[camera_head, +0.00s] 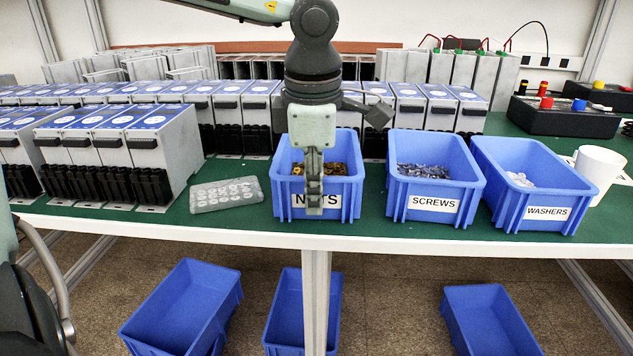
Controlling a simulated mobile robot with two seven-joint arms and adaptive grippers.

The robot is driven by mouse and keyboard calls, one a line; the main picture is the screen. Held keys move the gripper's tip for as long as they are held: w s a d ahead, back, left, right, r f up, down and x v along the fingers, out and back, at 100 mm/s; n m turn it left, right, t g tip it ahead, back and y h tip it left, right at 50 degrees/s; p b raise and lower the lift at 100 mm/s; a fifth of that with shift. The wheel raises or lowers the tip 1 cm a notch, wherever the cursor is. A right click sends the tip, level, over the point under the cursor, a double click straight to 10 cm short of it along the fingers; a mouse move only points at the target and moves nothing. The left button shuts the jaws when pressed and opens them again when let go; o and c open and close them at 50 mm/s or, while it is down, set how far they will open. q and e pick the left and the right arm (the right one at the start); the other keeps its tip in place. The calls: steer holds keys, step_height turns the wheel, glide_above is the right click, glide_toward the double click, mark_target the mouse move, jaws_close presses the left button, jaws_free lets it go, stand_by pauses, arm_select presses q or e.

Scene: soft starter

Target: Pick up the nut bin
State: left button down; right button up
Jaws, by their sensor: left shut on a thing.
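The nut bin (346,201) is a blue open bin with a "NUTS" label and brass-coloured nuts inside. It stands on the green table top near the front edge, left of the screws bin. My left gripper (314,197) comes down from above and is shut on the front wall of the nut bin. Its fingers cover the middle of the label. The bin looks level, and I cannot tell whether it is clear of the table. My right gripper is not in view.
The blue screws bin (436,212) and washers bin (545,222) stand to the right, with a white cup (598,172) beyond. White-and-blue units (160,145) fill the left and back. Empty blue bins (185,305) are under the table.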

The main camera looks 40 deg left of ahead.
arm_select(q)
steer(key=shift+r, duration=0.25)
